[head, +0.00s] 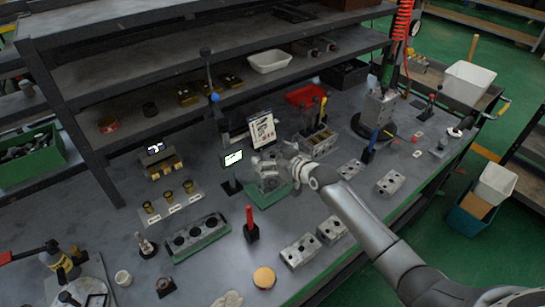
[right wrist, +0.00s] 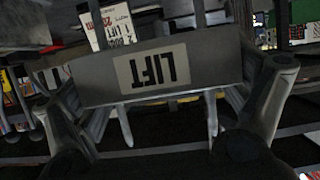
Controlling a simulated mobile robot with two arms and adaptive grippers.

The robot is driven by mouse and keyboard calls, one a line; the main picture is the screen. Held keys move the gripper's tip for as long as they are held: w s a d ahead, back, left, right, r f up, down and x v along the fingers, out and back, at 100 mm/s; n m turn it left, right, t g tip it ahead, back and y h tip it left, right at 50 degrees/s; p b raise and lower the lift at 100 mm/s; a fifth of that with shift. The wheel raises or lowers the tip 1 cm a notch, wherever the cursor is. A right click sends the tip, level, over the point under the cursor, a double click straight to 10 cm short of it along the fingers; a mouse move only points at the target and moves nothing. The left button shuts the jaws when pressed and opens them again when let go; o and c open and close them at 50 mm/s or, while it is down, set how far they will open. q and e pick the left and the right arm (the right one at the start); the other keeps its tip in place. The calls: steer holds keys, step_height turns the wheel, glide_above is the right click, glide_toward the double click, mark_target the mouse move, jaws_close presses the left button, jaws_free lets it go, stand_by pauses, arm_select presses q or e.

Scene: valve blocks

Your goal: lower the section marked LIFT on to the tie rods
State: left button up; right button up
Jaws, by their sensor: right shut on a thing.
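My right gripper (head: 278,172) is shut on the section marked LIFT (head: 267,181), a grey block over a green base (head: 276,197) in the middle of the bench. In the right wrist view the section (right wrist: 100,88) spans between the fingers, its LIFT label upside down in the picture. Two pale tie rods (right wrist: 211,112) show at the label-face's lower edge; I cannot tell whether they pass through the section or stand behind it. The gripper hides much of the base in the head view. My left gripper is not in view.
A small green-lit display (head: 233,158) and an instruction card (head: 262,130) stand close behind the gripper. A red-handled tool (head: 251,224) stands in front. A green tray with a block (head: 197,235) lies left; loose grey blocks (head: 300,250) lie at front right.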

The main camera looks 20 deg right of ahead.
mark_target(273, 182)
steer(key=shift+f+b, duration=3.3)
steer(key=shift+f, duration=0.75)
steer(key=o, duration=1)
steer(key=shift+s+f, duration=0.1)
steer(key=shift+f, duration=0.05)
steer(key=v, duration=1.2)
